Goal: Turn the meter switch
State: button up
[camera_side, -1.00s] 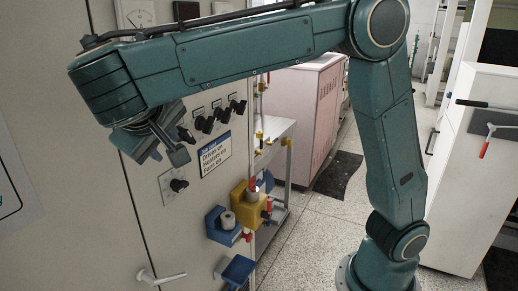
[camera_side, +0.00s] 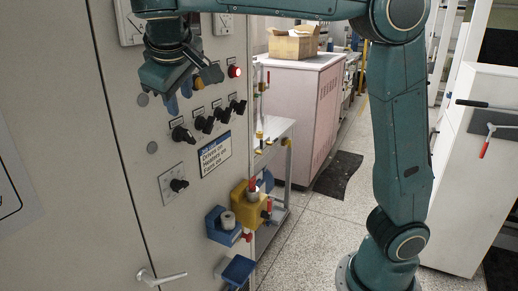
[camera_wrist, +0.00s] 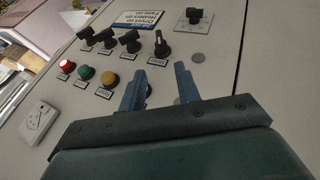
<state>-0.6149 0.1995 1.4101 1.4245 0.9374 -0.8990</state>
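Several black rotary switches sit in a row on the grey cabinet front, among them the nearest one (camera_side: 181,134); the row also shows in the wrist view (camera_wrist: 130,40). A single black knob on a square plate (camera_side: 179,185) is below the row, and in the wrist view it is at the top (camera_wrist: 194,15). My gripper (camera_side: 180,96) is above the row in the side view. In the wrist view my gripper (camera_wrist: 160,84) has its two fingers apart with nothing held between them. The nearest row switch (camera_wrist: 161,44) stands just beyond the fingertips.
Red (camera_wrist: 67,66), green (camera_wrist: 86,72) and yellow (camera_wrist: 107,80) buttons lie left of the fingers. A dial meter (camera_wrist: 39,120) is farther left. Blue and yellow boxes (camera_side: 222,226) stick out low on the cabinet, and a door handle (camera_side: 160,277) is below.

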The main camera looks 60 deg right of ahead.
aim_at(186, 131)
jog(key=shift+x, duration=6.7)
jog(key=shift+c, duration=0.2)
grip_shut()
